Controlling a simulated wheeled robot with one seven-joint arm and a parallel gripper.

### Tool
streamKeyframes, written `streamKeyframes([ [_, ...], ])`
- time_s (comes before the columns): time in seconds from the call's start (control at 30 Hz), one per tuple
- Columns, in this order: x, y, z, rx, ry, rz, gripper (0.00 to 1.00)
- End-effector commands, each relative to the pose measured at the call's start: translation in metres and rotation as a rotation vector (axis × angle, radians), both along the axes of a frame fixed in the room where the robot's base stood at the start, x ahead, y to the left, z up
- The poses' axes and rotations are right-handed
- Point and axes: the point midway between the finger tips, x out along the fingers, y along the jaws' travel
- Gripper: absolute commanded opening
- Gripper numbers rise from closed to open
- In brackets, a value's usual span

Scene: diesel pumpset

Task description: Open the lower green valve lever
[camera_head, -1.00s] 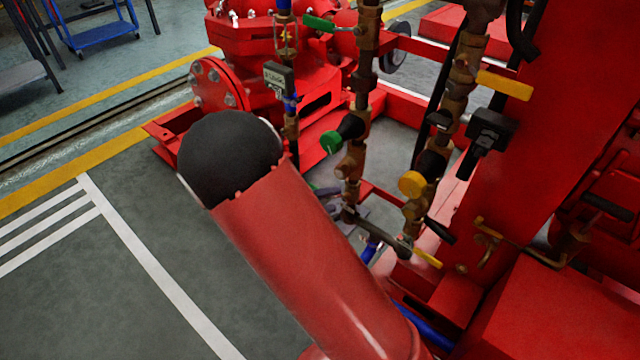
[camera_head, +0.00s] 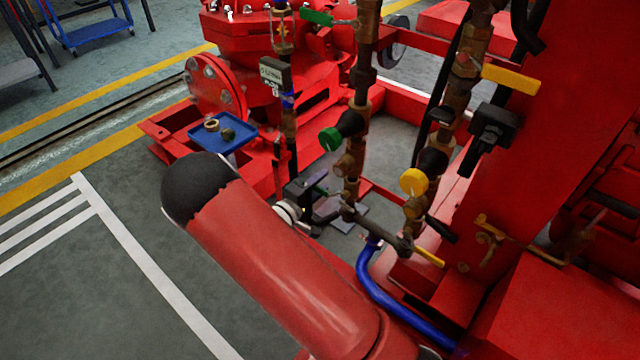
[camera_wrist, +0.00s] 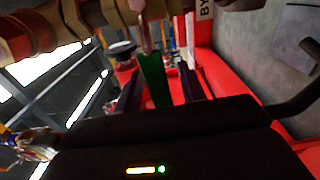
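The lower green valve lever (camera_wrist: 153,80) shows in the wrist view, hanging from a brass pipe fitting (camera_wrist: 110,14). My gripper (camera_wrist: 160,84) is open, with a dark finger on either side of the lever. I cannot tell whether either finger touches it. In the head view, my gripper (camera_head: 326,200) is low by the brass pipe, left of its lower end. Only a small bit of the green lever (camera_head: 320,188) shows there, the rest hidden by the gripper.
An upper green lever (camera_head: 317,18) and a green round knob (camera_head: 330,139) are higher on the same pipe. A second pipe to the right has a yellow lever (camera_head: 508,80) and yellow knob (camera_head: 413,181). A blue tray (camera_head: 222,133) stands left; a blue hose (camera_head: 375,285) curves below.

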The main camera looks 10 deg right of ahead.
Motion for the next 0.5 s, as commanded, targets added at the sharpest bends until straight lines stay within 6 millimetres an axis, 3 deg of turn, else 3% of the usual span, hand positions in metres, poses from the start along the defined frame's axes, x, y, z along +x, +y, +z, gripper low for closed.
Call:
streamKeyframes([
  [0.27,0.0015,-0.0025,-0.0002,0.0,0.001,-0.001,0.4],
  [0.5,0.0013,-0.0024,-0.0002,0.0,0.001,-0.001,0.11],
])
